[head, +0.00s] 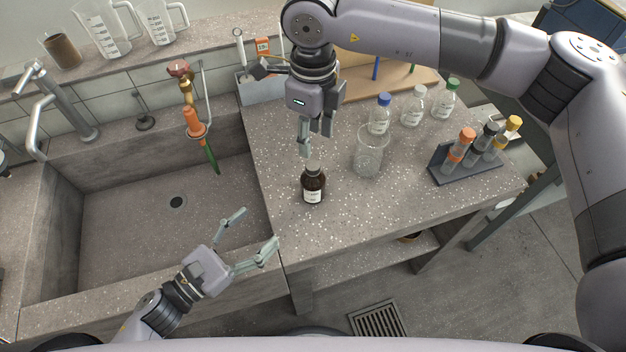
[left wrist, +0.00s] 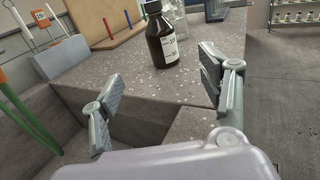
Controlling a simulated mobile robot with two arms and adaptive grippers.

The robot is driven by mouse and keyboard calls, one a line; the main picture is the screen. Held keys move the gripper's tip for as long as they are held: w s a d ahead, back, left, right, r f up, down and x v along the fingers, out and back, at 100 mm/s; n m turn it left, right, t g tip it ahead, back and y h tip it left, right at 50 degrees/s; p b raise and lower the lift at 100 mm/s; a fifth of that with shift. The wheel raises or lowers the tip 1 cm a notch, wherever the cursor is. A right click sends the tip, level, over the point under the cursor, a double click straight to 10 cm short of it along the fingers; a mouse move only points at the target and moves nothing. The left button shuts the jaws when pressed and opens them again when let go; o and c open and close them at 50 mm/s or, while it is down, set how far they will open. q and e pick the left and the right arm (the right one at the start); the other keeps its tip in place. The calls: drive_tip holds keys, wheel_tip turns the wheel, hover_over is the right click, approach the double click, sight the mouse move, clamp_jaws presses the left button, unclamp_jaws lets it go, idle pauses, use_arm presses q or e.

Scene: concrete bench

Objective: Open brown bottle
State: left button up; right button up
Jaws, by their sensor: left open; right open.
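The brown bottle (head: 313,187) stands upright on the bench near its left edge by the sink, with a dark cap and a white label. It also shows upright in the left wrist view (left wrist: 161,38), beyond the fingers. My left gripper (head: 250,236) is open and empty over the front rim of the sink, in front and left of the bottle and apart from it. My right gripper (head: 315,140) points down just above and behind the bottle's cap. Its fingers look apart from the bottle, and the exact gap is hard to tell.
A glass beaker (head: 368,155) stands right of the bottle. Several capped clear bottles (head: 412,108) stand behind it. A tube rack (head: 466,168) is at the right. The sink (head: 130,240) with its taps lies left. Bare bench lies in front of the beaker.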

sight(304, 189)
use_arm(q)
drive_tip(key=x, duration=1.7)
drive_tip(key=shift+w+f, duration=0.1)
drive_tip(key=shift+w, duration=0.05)
clamp_jaws()
idle(0.3)
